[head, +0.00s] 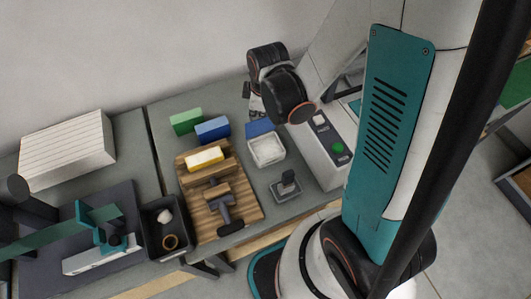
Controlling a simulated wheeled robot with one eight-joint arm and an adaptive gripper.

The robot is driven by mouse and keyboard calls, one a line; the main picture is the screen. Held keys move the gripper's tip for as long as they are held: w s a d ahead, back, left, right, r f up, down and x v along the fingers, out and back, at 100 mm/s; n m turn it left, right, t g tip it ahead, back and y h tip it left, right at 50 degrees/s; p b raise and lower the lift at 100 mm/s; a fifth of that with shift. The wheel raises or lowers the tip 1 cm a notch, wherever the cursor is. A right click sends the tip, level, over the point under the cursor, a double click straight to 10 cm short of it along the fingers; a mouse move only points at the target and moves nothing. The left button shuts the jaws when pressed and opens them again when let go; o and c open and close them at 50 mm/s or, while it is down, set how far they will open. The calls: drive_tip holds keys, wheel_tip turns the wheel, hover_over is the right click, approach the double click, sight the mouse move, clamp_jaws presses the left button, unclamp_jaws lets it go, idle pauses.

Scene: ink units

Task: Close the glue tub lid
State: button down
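The glue tub (267,150) appears to be the small white square tub on the grey bench. Its pale contents show from above, so it is open. A blue panel (260,128) stands at its back edge and looks like the raised lid; the hinge is too small to make out. My gripper (255,106) is above and behind the blue panel, partly hidden by my dark wrist joints. I cannot tell whether its fingers are open or shut, or whether they touch the panel.
A wooden board (248,208) with a yellow-and-white block and a tool lies left of the tub. Green (185,122) and blue (212,129) blocks stand behind it. A small grey stamp-like item (288,186) sits in front. A machine with a green button (338,148) is close on the right.

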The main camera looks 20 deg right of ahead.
drive_tip(key=s+f+g, duration=0.2)
drive_tip(key=s+g, duration=0.1)
drive_tip(key=s, duration=0.6)
wheel_tip(320, 180, up, 7)
drive_tip(key=w+p, duration=0.2)
drive_tip(key=p, duration=0.3)
drive_tip(key=shift+w+r, duration=0.15)
drive_tip(key=shift+w, duration=0.15)
drive_tip(key=shift+d, duration=0.1)
idle(0.5)
